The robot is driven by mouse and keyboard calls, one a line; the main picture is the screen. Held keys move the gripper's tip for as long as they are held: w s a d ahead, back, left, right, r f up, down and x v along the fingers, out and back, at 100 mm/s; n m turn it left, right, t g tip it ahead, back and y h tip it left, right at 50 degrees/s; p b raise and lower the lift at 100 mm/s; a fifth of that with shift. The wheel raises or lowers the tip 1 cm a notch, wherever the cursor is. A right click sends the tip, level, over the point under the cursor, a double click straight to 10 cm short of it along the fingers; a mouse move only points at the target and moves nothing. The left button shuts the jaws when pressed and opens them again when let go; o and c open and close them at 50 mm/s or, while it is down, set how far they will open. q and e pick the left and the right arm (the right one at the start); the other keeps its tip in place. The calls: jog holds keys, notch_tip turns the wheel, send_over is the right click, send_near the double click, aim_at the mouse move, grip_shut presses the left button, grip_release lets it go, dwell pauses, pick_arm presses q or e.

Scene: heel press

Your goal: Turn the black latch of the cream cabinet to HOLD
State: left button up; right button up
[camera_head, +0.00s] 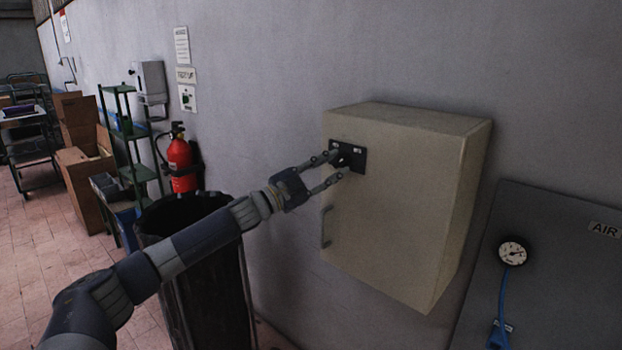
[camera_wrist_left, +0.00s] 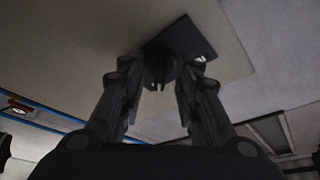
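The cream cabinet (camera_head: 395,205) hangs on the grey wall, its door facing left. The black latch (camera_head: 345,157) is on a dark plate near the door's upper left corner, with small pale labels at its top corners. My left gripper (camera_head: 337,163) is at the plate, its fingers spread apart. In the left wrist view my left gripper's fingertips (camera_wrist_left: 160,72) are on either side of the latch's dark knob (camera_wrist_left: 159,66). I cannot tell whether they touch it. The fingers partly hide the latch, and I cannot read its labels. My right gripper is not in view.
A grey handle (camera_head: 326,227) is lower on the cabinet door. A dark bin (camera_head: 208,280) stands below my left forearm. A red fire extinguisher (camera_head: 181,163) is on the wall behind. A grey panel with a gauge (camera_head: 513,251) is at the right.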

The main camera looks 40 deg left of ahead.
pick_arm(q)
jog(key=v, duration=1.1)
jog(key=shift+s, duration=0.25)
dwell(0.3)
jog(key=shift+f, duration=0.1)
dwell(0.6)
jog(key=shift+a, duration=0.1)
